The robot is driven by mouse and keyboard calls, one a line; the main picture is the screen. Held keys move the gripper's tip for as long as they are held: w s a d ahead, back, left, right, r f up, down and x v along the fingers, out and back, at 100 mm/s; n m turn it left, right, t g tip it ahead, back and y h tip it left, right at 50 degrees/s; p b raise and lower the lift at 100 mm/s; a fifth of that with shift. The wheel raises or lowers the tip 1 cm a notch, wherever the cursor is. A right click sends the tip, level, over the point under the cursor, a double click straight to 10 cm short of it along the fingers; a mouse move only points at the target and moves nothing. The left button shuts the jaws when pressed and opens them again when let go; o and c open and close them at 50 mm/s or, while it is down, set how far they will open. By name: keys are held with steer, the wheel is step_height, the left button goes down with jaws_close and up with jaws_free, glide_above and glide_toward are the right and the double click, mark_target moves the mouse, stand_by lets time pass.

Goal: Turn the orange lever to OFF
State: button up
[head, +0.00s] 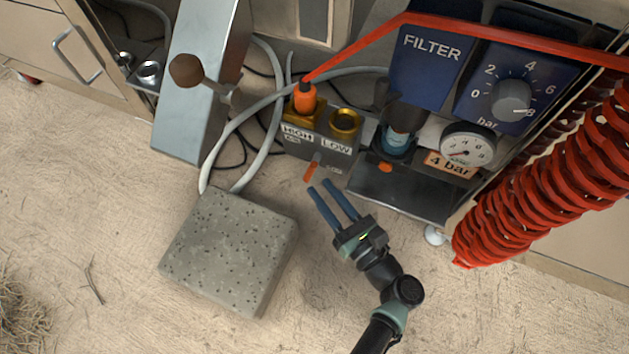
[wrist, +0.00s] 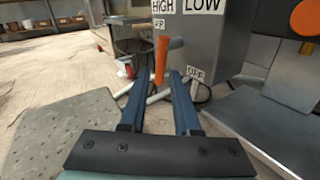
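The orange lever (head: 311,171) is small and sticks out from the front of the grey valve block (head: 306,147), below the HIGH and LOW labels. In the wrist view the lever (wrist: 160,60) stands nearly upright, by a label on its upper left that looks like AIR. A label that looks like OFF (wrist: 195,73) is to its lower right. My gripper (head: 332,189) is open, its two blue fingers pointing at the lever. In the wrist view the lever appears between and beyond the fingertips of my gripper (wrist: 157,77). I see no clear contact.
A speckled stone block (head: 230,250) lies left of my gripper, with grey hoses behind it. A dark filter stand (head: 405,193) with a gauge (head: 467,146) and a red coiled hose (head: 550,165) are to the right. Bare floor lies in front.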

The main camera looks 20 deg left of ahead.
mark_target(312, 168)
steer(key=shift+b+x, duration=0.75)
steer(key=shift+x, duration=1.3)
steer(key=shift+d, duration=0.1)
jaws_close()
